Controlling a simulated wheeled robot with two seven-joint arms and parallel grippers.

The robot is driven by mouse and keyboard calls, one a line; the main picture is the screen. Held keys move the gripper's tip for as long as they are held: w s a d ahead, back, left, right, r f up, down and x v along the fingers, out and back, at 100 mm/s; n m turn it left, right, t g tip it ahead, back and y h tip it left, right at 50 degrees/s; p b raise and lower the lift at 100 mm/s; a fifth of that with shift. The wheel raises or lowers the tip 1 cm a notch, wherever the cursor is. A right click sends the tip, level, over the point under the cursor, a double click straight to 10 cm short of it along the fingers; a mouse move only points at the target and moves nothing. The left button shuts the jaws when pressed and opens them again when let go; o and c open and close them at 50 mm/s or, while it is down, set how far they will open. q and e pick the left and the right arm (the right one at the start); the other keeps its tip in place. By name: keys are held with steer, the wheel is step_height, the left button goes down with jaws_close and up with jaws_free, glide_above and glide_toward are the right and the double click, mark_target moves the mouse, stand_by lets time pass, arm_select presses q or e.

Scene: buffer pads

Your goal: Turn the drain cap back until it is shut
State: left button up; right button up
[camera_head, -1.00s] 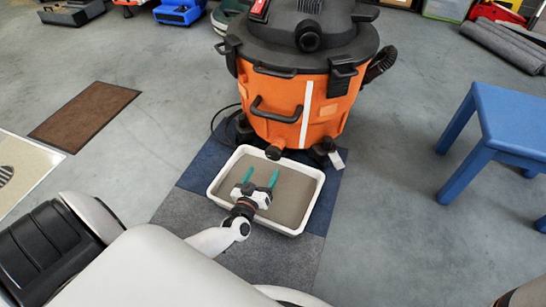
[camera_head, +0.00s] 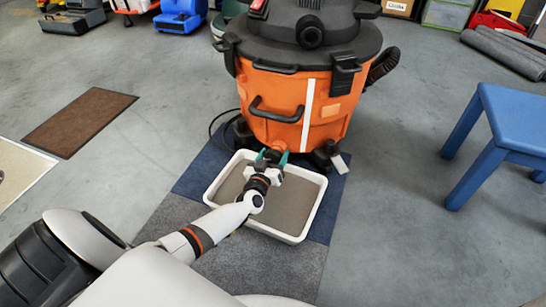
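The orange shop vacuum (camera_head: 285,100) stands on a dark mat, with its drain at the low front. The dark drain cap (camera_head: 273,155) sits at the end of the short orange spout, mostly hidden by my gripper. My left gripper (camera_head: 273,156) has its teal fingers on either side of the cap, spread about as wide as before. Whether they touch the cap is too small to tell. A white tray (camera_head: 312,215) with a grey-brown fill lies below the drain, under my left arm. My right gripper is out of view.
A blue stool (camera_head: 510,115) stands at the right. A brown mat (camera_head: 80,122) lies on the floor at the left. Blue and grey mat tiles (camera_head: 330,195) lie under the tray. The floor between vacuum and stool is clear.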

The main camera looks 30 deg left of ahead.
arm_select(q)
steer(key=c, duration=0.7)
steer(key=shift+d+r+m+p, duration=0.1)
steer(key=shift+r+m+p, duration=0.1)
steer(key=shift+m+p, duration=0.95)
steer(key=shift+c, duration=0.2)
steer(key=shift+m+p, duration=0.65)
steer(key=shift+p, duration=0.2)
steer(key=shift+d+m+p, duration=0.1)
steer(key=shift+m+p, duration=0.6)
steer(key=shift+m, duration=0.2)
steer(key=m+p, duration=0.1)
steer(key=m, duration=0.1)
steer(key=shift+f+m, duration=0.15)
steer(key=shift+m, duration=0.15)
steer(key=m+p, duration=0.1)
steer(key=m, duration=0.1)
steer(key=shift+d+m, duration=0.1)
steer(key=shift+m, duration=0.3)
steer(key=m, duration=0.2)
steer(key=shift+f+m+p, duration=0.15)
steer(key=shift+m+p, duration=0.15)
steer(key=shift+m, duration=0.1)
steer(key=m, duration=0.4)
steer(key=shift+d+f, duration=0.1)
steer(key=shift+f, duration=0.05)
steer(key=shift+m, duration=1.7)
